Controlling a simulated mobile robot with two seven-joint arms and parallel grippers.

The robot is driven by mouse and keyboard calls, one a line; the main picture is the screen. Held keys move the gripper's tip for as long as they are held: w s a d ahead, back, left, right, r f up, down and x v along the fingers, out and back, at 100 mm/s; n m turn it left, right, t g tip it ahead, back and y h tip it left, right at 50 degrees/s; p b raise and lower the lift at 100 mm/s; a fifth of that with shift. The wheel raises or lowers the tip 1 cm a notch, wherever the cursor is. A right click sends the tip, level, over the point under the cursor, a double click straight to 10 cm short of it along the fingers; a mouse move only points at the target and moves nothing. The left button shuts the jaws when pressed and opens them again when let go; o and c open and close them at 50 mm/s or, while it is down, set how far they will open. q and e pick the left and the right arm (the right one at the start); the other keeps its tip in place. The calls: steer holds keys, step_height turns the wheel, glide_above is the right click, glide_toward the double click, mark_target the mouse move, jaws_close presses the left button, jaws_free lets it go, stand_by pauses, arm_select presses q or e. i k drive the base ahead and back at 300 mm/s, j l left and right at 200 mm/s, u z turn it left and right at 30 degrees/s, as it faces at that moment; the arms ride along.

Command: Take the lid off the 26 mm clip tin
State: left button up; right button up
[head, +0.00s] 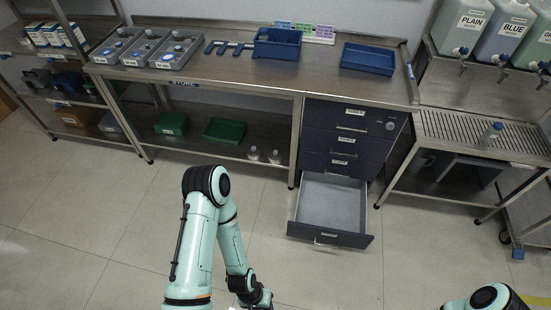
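I cannot make out a tin marked 26 mm in the head view. Three grey bins at the back left of the bench, the left one (104,58), the middle one (134,60) and the right one (166,63), hold several small round pieces too small to identify. My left gripper (255,302) is at the bottom edge, partly cut off, far in front of the bench; its fingers are not clear enough to tell open from shut. My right gripper is out of view; only part of that arm shows at the bottom right.
A steel bench (225,72) spans the back, with blue trays (367,60) on top. The bottom drawer (331,240) below stands open and looks empty. Green trays (224,131) sit on the lower shelf. A drain stand (480,130) is at the right. The floor between is clear.

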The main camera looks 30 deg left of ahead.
mark_target(274, 155)
steer(key=j+z, duration=0.6)
steer(key=z, duration=0.15)
steer(key=j+z, duration=0.15)
steer(key=j, duration=0.4)
steer(key=j+z, duration=0.2)
steer(key=j, duration=0.3)
steer(key=k+j, duration=0.1)
steer(key=j, duration=0.25)
steer(key=k+j+z, duration=0.1)
steer(key=j, duration=0.3)
steer(key=k+j, duration=0.1)
steer(key=j, duration=0.25)
steer(key=i+j, duration=0.1)
steer(key=j, duration=0.95)
steer(key=i+j, duration=0.4)
steer(key=i, duration=0.2)
